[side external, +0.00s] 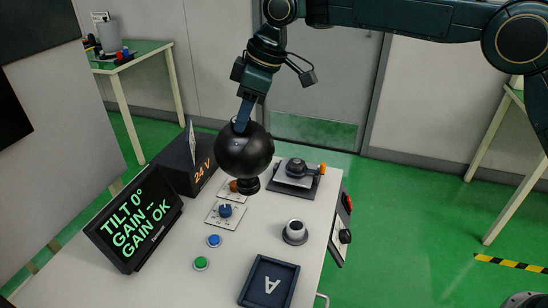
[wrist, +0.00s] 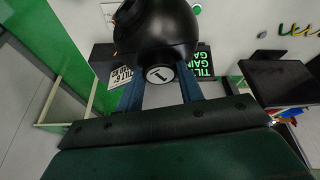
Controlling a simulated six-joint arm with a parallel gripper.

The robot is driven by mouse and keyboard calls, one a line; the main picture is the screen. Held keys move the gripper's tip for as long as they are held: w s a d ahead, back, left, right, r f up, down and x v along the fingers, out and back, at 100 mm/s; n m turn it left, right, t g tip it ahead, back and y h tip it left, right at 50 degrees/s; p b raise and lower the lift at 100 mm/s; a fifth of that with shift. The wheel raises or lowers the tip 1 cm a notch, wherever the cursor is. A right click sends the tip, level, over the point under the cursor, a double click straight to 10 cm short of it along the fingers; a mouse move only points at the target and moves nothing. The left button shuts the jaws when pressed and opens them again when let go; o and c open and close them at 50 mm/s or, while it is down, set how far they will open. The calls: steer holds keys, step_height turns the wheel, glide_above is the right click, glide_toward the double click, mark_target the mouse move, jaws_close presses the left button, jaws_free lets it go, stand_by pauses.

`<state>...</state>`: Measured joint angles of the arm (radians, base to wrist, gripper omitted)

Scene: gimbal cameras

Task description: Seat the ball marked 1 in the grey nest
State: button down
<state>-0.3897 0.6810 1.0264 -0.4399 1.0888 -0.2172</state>
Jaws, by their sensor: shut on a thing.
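The black ball (side external: 244,151) hangs in the air above the white table in the side view, with a short dark stub at its lower end. The wrist view shows the ball (wrist: 162,25) close up, with a pale round disc marked 1 between my fingers. My gripper (side external: 242,120) comes down from above and is shut on the ball's upper end; its blue fingers also show in the wrist view (wrist: 160,92). The grey nest (side external: 295,232), a small round cup on a dark base, stands on the table lower right of the ball. It looks empty.
A dark tray marked A (side external: 268,283) lies in front of the nest. A dark device with an orange knob (side external: 296,174) stands behind it. A display (side external: 133,222) reads TILT 0°, GAIN --, GAIN OK. A 24 V box (side external: 188,160), a blue knob (side external: 225,211) and buttons are at left.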

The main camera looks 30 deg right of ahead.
steer(key=s+a+f+n+g, duration=0.1)
steer(key=s+a+n, duration=0.2)
steer(key=s+a, duration=0.3)
steer(key=s+a+f+n+g, duration=0.1)
steer(key=s+a+n, duration=0.3)
steer(key=s, duration=0.8)
steer(key=s+a+f+n+g, duration=0.1)
steer(key=s+a+n+g, duration=0.1)
steer(key=s+a, duration=0.5)
steer(key=s+n, duration=0.1)
steer(key=s, duration=0.1)
steer(key=shift+s+a+f+n+y, duration=0.15)
steer(key=shift+s+a+n+y, duration=0.15)
steer(key=shift+s+n+y, duration=0.1)
steer(key=shift+f, duration=0.2)
steer(key=shift+f, duration=3.75)
steer(key=c, duration=0.8)
jaws_free()
steer(key=shift+d+f, duration=0.1)
